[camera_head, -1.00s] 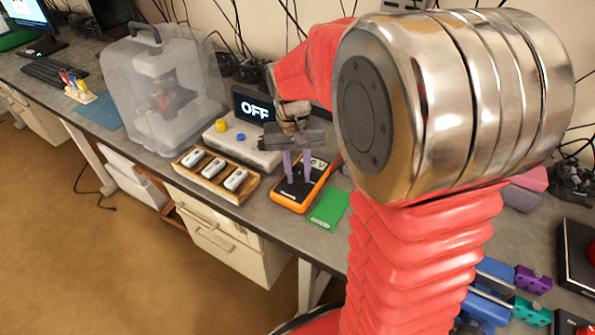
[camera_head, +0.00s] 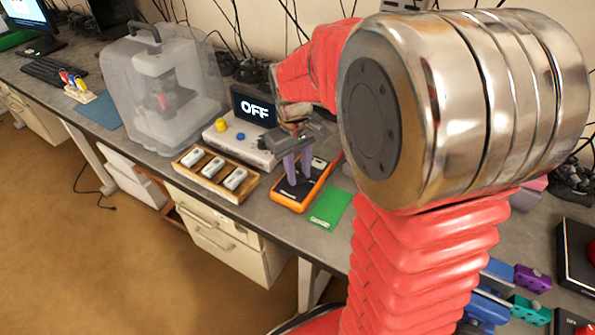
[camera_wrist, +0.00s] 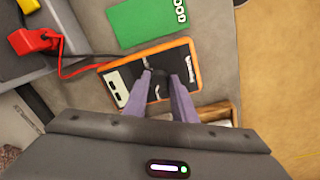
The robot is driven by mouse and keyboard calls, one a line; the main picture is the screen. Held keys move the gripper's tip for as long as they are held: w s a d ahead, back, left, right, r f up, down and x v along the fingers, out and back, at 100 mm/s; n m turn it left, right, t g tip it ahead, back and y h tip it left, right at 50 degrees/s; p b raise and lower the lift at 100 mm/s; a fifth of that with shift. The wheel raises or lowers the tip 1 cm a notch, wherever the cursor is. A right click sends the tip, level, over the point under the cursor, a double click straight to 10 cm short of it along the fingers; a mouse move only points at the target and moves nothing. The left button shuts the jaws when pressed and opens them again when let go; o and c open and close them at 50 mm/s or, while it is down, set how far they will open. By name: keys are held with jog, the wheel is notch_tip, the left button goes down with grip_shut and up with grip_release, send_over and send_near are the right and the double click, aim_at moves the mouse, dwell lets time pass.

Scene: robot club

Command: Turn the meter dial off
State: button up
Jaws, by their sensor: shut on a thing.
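The meter (camera_head: 287,200) is a flat orange-and-black box lying on the grey bench; it also shows in the wrist view (camera_wrist: 178,53). My gripper (camera_head: 298,182) points down over the meter, its two purple fingers at the middle of its face. In the wrist view the fingertips (camera_wrist: 160,76) are closed around the small dark dial, which they mostly hide. A white pointer mark shows on the black face just beside the fingers. The meter's pale display (camera_wrist: 116,88) is partly hidden in the head view, and I cannot read it clearly in either view.
A wooden tray (camera_head: 237,198) with several grey-white pieces lies left of the meter. A grey box with a screen reading OFF (camera_head: 254,109) stands behind.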

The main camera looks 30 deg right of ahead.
jog(key=shift+n, duration=1.5)
jog(key=o, duration=1)
jog(key=shift+o, duration=0.2)
notch_tip(320, 180, up, 14)
jog(key=shift+s+a+f, duration=0.15)
jog(key=shift+a, duration=0.2)
